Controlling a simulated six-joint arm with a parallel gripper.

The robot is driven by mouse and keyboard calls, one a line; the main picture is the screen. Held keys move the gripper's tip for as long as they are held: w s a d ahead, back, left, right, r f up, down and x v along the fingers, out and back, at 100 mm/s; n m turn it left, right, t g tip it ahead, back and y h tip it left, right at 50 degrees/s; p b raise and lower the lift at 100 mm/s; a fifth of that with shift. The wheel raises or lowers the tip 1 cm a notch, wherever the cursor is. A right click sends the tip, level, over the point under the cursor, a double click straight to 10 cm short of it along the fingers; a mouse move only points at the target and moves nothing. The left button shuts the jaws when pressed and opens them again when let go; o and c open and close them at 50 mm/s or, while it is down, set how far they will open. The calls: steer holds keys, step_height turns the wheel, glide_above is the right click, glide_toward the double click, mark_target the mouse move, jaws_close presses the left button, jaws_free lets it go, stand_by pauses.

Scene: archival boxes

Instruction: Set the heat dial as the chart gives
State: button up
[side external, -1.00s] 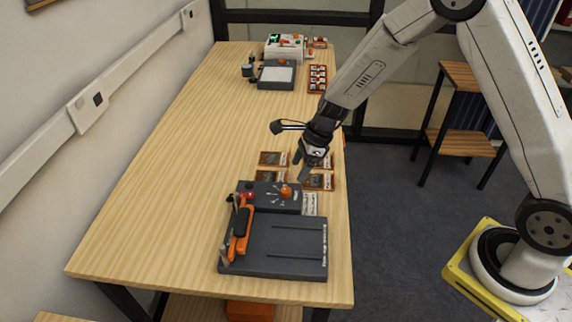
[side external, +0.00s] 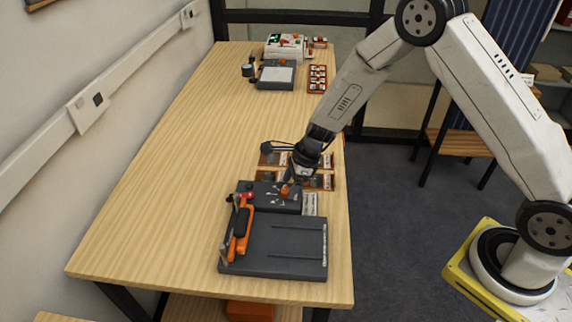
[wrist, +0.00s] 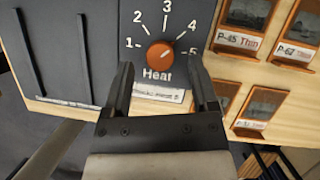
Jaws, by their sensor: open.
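The orange heat dial (wrist: 160,54) sits on the dark panel (wrist: 110,15) of the sealer, above the word Heat and inside an arc of numbers 1 to 5. A pale mark on it seems to lean to the upper right, but I cannot tell its exact setting. A white printed label (wrist: 158,93), perhaps the chart, lies just below the panel; its text is too small to read. My gripper (wrist: 163,77) is open, its fingers to either side of the dial's lower part in the picture. In the side view my gripper (side external: 288,188) is right over the dial and partly hides it.
Orange-framed sample cards (wrist: 240,40) lie beside the panel, one marked P-45 Thin. The sealer's flat grey bed (side external: 280,248) and orange lever arm (side external: 240,232) are in front. More devices (side external: 284,48) stand at the table's far end. The table's middle left is clear.

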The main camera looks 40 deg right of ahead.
steer(key=shift+x, duration=0.8)
jaws_close()
